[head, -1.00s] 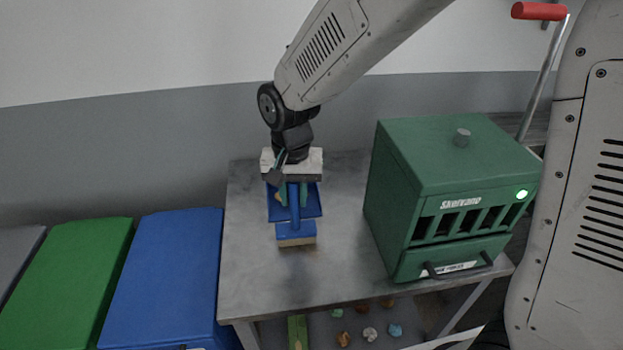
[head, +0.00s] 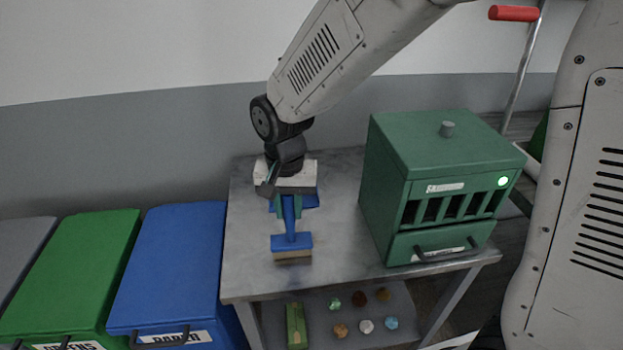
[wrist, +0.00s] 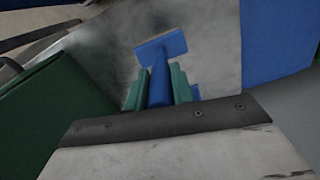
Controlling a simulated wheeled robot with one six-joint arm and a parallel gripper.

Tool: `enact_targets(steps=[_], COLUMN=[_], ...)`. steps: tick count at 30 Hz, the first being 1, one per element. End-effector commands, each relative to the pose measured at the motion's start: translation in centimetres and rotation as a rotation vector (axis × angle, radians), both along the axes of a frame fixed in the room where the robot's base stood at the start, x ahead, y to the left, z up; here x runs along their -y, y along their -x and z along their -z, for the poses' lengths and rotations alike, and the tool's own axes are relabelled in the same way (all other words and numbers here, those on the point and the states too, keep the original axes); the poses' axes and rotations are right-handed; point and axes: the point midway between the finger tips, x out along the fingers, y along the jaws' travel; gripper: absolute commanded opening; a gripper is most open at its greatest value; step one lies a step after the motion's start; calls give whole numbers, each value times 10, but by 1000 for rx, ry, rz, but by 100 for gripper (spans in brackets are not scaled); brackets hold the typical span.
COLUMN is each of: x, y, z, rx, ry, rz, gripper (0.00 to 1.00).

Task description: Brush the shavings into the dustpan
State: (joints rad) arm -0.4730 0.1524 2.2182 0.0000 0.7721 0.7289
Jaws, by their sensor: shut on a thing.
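A blue brush (head: 291,242) with pale bristles is held by its handle in my gripper (head: 287,208). Its head points to the near edge of the grey bench, and I cannot tell whether the bristles touch the top. In the wrist view the brush head (wrist: 160,46) lies beyond the gripper (wrist: 157,88), whose teal fingers are shut on either side of the blue handle. The blue dustpan (head: 311,199) lies on the bench behind the brush, mostly hidden by my gripper. I can make out no shavings now.
A green box with slots and a drawer (head: 435,190) stands on the right of the bench (head: 330,265). Blue (head: 172,265) and green (head: 72,270) bins stand left. Several small lumps and a green block (head: 296,325) are on the lower shelf. The bench front is clear.

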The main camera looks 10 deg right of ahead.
Motion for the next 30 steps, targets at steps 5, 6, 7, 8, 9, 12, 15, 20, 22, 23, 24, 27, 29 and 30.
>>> enact_targets(steps=[5,6,7,8,9,12,15,20,22,23,24,27,29,30], x=[2,2,2,2,3,4,6,7,8,8,8,9,9,9], y=[-1,-1,-1,-1,-1,-2,-2,-2,-2,-2,-3,-3,-2,-2], z=[-25,-28,-31,-33,-37,-46,-55,-69,-75,-77,-79,-82,-82,-82], rx=[2,2,3,2,2,3,3,3,2,2,2,1,1,1], ry=[-1,-1,-1,-1,0,-1,-1,-1,-1,-1,-1,-1,-1,-1], rz=[3,3,3,4,4,6,9,11,12,13,13,14,14,14], gripper=[0,0,0,0,0,0,0,0,0,0,0,0,0,0])
